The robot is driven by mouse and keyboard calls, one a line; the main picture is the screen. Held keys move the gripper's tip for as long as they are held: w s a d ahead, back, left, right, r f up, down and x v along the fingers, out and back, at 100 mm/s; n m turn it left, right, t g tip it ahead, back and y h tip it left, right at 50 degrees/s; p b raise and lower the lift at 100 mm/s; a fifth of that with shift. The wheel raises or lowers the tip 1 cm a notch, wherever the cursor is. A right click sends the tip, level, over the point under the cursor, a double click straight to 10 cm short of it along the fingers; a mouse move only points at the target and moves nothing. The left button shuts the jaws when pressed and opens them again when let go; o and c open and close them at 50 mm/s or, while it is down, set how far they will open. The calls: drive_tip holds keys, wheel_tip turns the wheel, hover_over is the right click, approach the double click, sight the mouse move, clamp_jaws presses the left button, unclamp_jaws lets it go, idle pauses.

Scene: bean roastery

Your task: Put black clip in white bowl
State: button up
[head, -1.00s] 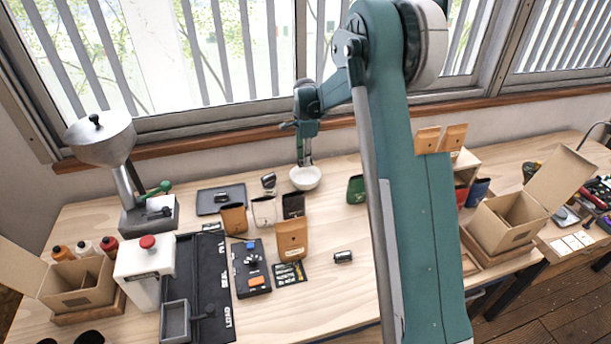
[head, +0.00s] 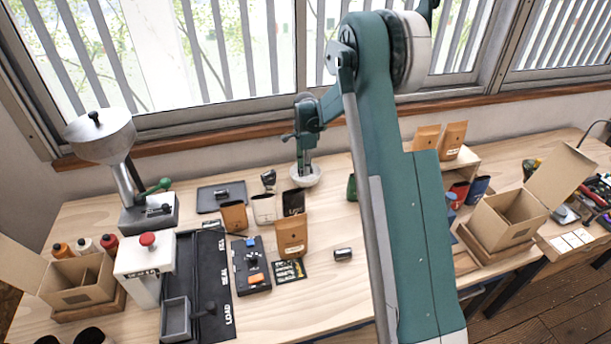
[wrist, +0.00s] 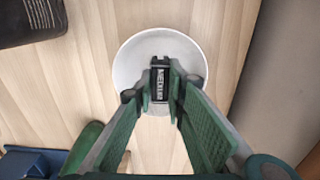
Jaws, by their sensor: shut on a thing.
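The white bowl (head: 312,181) stands on the wooden table near the window side in the head view. It also shows in the wrist view (wrist: 128,62), below my gripper. My gripper (wrist: 160,92) points down and is shut on the black clip (wrist: 160,78), which has white lettering. In the wrist view the clip lies over the inside of the bowl. I cannot tell whether it touches the bowl's bottom. In the head view my gripper (head: 304,172) is over the bowl and covers part of it; the clip is hidden there.
Dark, white and brown pouches (head: 291,236) stand left and in front of the bowl. A green container (head: 351,187) is close on its right, partly behind my arm. A black tray (head: 221,198) lies further left.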

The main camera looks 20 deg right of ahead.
drive_tip(key=shift+f, duration=1.8)
drive_tip(key=shift+f, duration=0.15)
drive_tip(key=o, duration=0.3)
drive_tip(key=shift+o, duration=0.3)
wheel_tip(320, 180, up, 12)
drive_tip(key=shift+r, duration=0.2)
